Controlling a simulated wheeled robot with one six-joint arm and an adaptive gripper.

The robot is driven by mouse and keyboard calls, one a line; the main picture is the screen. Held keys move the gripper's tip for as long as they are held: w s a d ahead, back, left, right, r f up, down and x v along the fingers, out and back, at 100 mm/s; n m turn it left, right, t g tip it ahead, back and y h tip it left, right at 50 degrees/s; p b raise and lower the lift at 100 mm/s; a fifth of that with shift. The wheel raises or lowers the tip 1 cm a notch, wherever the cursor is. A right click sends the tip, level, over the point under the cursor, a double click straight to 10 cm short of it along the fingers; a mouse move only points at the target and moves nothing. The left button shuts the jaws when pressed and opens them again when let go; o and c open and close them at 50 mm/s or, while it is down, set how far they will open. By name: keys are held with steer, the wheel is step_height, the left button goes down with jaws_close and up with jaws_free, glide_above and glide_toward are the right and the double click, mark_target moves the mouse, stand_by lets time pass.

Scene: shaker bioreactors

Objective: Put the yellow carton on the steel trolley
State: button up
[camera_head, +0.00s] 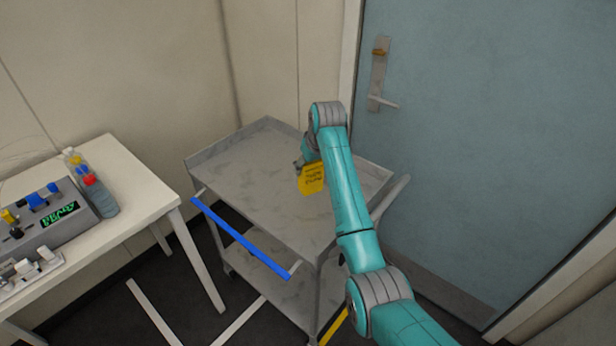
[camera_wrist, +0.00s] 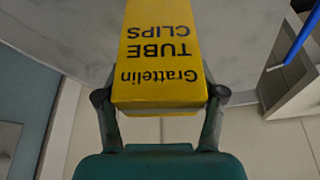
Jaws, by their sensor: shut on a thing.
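The yellow carton (camera_head: 311,179) shows over the top of the steel trolley (camera_head: 245,165) in the head view. In the wrist view the carton (camera_wrist: 160,60) reads "Grattelin TUBE CLIPS", upside down in the picture. My gripper (camera_wrist: 160,97) is shut on the carton, one finger on each side. In the head view my gripper (camera_head: 303,163) is partly hidden behind my arm. The trolley top is otherwise bare. I cannot tell whether the carton's base touches the trolley top.
A white table (camera_head: 120,170) at the left holds a grey device (camera_head: 50,225) with a green display and a bottle (camera_head: 100,195). A blue bar (camera_head: 240,238) runs along the trolley's near left side. A blue-green door (camera_head: 490,130) stands at the right.

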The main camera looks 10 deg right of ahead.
mark_target(314, 164)
steer(key=shift+f, duration=2.15)
steer(key=shift+f, duration=0.15)
steer(key=o, duration=1.2)
steer(key=v, duration=1.1)
steer(key=shift+s+r, duration=0.25)
steer(key=shift+r, duration=0.35)
steer(key=shift+d, duration=0.1)
